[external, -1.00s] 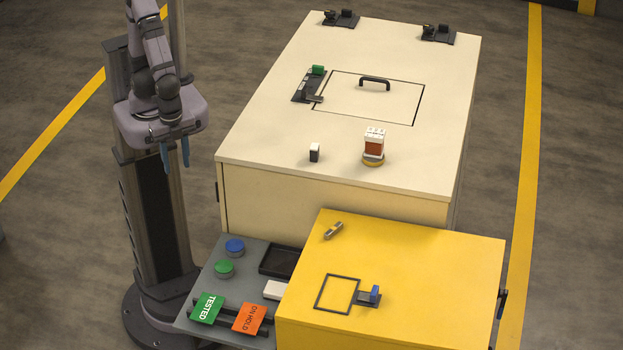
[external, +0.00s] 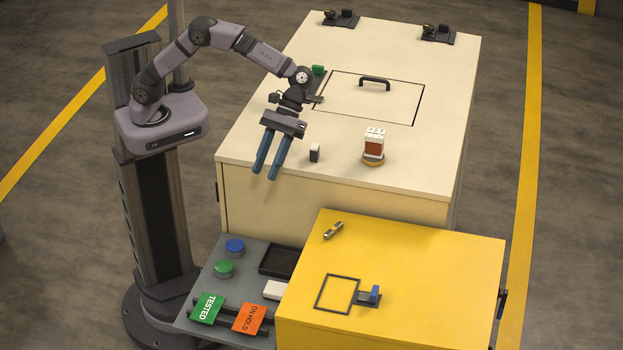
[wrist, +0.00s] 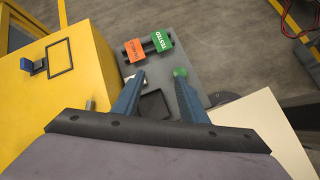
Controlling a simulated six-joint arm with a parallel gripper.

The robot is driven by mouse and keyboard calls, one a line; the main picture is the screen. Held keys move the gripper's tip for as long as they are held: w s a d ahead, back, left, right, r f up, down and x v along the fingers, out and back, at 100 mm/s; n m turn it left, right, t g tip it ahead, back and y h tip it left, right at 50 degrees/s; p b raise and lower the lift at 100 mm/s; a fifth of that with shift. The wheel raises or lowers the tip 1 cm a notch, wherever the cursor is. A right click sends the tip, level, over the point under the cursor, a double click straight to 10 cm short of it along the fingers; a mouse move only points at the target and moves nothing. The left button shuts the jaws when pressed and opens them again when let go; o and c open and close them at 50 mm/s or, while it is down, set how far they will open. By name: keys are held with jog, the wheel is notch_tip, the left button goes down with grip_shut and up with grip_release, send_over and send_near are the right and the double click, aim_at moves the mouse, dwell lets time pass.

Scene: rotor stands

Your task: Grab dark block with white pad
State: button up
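The small dark block with a white pad (external: 315,152) stands upright near the front edge of the cream cabinet top (external: 250,140). My gripper (external: 265,176) is left of the block in the external view, above the cabinet's front edge, with its two blue fingers apart and nothing between them. In the wrist view the open fingers (wrist: 161,98) point toward the grey side panel. The block does not show in the wrist view.
A hatch with a black handle (external: 375,80) lies behind. The yellow cabinet (external: 430,250) and a grey panel with blue and green buttons (external: 235,245) are in front.

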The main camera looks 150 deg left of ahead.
aim_at(314, 151)
jog(key=a+n+t, duration=0.1)
jog(key=a, duration=0.3)
jog(key=a+r+n+t, duration=0.1)
jog(key=a+n, duration=0.1)
jog(key=a, duration=0.2)
jog(key=a+n+t+h, duration=0.1)
jog(key=a+n+t, duration=0.1)
jog(key=a, duration=0.2)
jog(key=shift+s+a+r+b, duration=0.25)
jog(key=shift+a+r+b, duration=0.1)
jog(key=shift+a, duration=0.05)
jog(key=s+a, duration=0.1)
jog(key=a, duration=0.1)
jog(key=s+a+n+t+b, duration=0.1)
jog(key=s+a, duration=0.1)
jog(key=s+a+f+n+t, duration=0.1)
jog(key=s+a, duration=0.1)
jog(key=a, duration=0.1)
jog(key=shift+s+f, duration=0.1)
jog(key=shift+s, duration=0.15)
jog(key=shift+s+a+h, duration=0.2)
jog(key=shift+s+h, duration=0.1)
jog(key=shift+d+r+p+x, duration=0.15)
jog(key=shift+p+x, duration=0.45)
jog(key=shift+x, duration=1.1)
jog(key=shift+d+r+p+x, duration=0.15)
jog(key=shift+p+x, duration=0.4)
jog(key=shift+x, duration=1.15)
jog(key=shift+w+f, duration=0.15)
jog(key=shift+w, duration=0.05)
